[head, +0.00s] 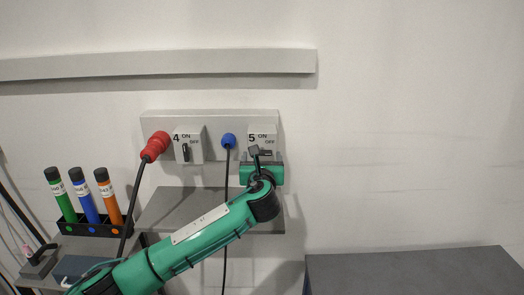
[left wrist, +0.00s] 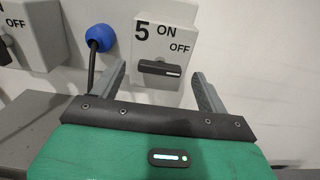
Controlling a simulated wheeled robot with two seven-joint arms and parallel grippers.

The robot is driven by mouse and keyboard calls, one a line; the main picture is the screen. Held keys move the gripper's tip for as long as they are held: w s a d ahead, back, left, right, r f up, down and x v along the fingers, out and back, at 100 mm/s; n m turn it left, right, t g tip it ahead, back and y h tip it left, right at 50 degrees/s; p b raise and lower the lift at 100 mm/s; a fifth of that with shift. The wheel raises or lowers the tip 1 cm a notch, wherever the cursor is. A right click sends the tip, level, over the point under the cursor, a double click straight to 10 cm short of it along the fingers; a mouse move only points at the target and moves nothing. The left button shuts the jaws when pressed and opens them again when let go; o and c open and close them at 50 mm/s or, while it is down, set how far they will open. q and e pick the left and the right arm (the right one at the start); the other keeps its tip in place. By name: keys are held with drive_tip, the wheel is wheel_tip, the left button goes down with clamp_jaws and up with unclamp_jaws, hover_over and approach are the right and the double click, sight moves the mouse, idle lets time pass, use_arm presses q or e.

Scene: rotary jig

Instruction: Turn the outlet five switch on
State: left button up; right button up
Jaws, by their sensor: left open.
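The outlet five switch box (head: 262,133) is a light grey block marked 5, ON and OFF, on the wall panel. It also shows in the left wrist view (left wrist: 143,35). Its dark handle (left wrist: 160,68) lies nearly horizontal, with its white mark at the right end, on the OFF side. My left gripper (left wrist: 157,80) is open, its two grey fingers apart on either side of the handle and not closed on it. In the head view my left gripper (head: 261,160) is just below and in front of the box, with its fingers partly hidden. My right gripper is not in view.
Outlet four's switch box (head: 188,146) stands to the left, its handle upright. A blue plug (head: 228,140) with a hanging cable sits between the boxes, close to my left finger. A red plug (head: 155,146), a shelf (head: 180,205) and a black marker holder (head: 88,227) are further left.

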use_arm(q)
drive_tip(key=shift+w, duration=1.1)
drive_tip(key=shift+c, duration=0.3)
drive_tip(key=c, duration=0.9)
drive_tip(key=shift+f+n, duration=0.1)
drive_tip(key=shift+n, duration=0.2)
drive_tip(key=shift+a+f+n+b, duration=0.15)
drive_tip(key=shift+n+b, duration=1.65)
drive_tip(key=shift+n, duration=2.5)
drive_tip(key=shift+a+f+n+b, duration=0.1)
drive_tip(key=shift+n+b, duration=1.7)
drive_tip(key=shift+n, duration=2.5)
